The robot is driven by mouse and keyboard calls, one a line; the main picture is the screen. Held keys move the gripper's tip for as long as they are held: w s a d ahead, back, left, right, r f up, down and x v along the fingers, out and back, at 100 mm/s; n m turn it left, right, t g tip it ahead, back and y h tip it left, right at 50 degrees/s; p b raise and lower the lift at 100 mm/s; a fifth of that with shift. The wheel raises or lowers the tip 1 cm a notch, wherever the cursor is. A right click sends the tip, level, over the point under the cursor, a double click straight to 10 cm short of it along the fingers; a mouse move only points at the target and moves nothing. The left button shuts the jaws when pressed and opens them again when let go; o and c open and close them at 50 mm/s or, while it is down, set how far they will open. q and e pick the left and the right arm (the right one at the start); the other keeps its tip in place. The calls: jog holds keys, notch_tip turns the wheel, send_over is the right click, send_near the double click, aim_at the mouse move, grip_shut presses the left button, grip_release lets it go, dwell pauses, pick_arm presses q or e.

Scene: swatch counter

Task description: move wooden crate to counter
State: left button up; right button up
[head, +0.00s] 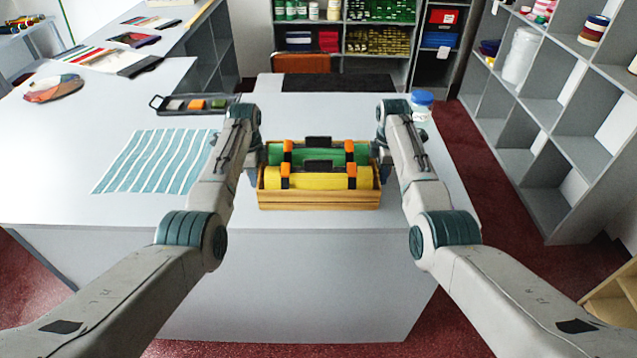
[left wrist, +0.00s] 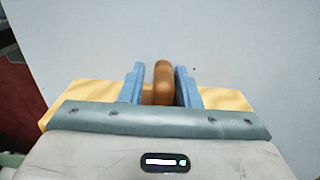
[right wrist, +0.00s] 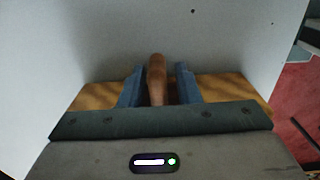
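The wooden crate (head: 318,199) holds rolled green and yellow bundles with orange bands. It is level over the near edge of the grey counter (head: 315,257); its underside is hidden, but it appears to rest there. My left gripper (head: 254,170) is at the crate's left end. In the left wrist view its fingers (left wrist: 160,88) straddle the brown handle (left wrist: 163,80), with a gap on one side. My right gripper (head: 382,168) is at the right end. In the right wrist view its fingers (right wrist: 160,88) straddle the other handle (right wrist: 156,78), also with a gap.
A striped cloth (head: 160,160) lies left of the crate, with a dark tray (head: 190,105) behind it. A dark mat (head: 338,83) lies at the counter's far end. A blue-lidded jar (head: 421,104) stands behind my right arm. Grey shelves (head: 550,150) stand at right.

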pick_arm(q)
jog(key=shift+o, duration=0.3)
jog(key=shift+s+r, duration=0.1)
jog(key=shift+r, duration=0.05)
pick_arm(e)
jog(key=shift+o, duration=0.3)
jog(key=shift+s+r, duration=0.1)
jog(key=shift+s, duration=0.05)
pick_arm(q)
notch_tip(320, 180, up, 11)
jog(key=shift+f, duration=0.15)
jog(key=shift+r, duration=0.5)
pick_arm(e)
jog(key=shift+r, duration=0.1)
notch_tip(320, 180, up, 12)
jog(key=shift+f, duration=0.15)
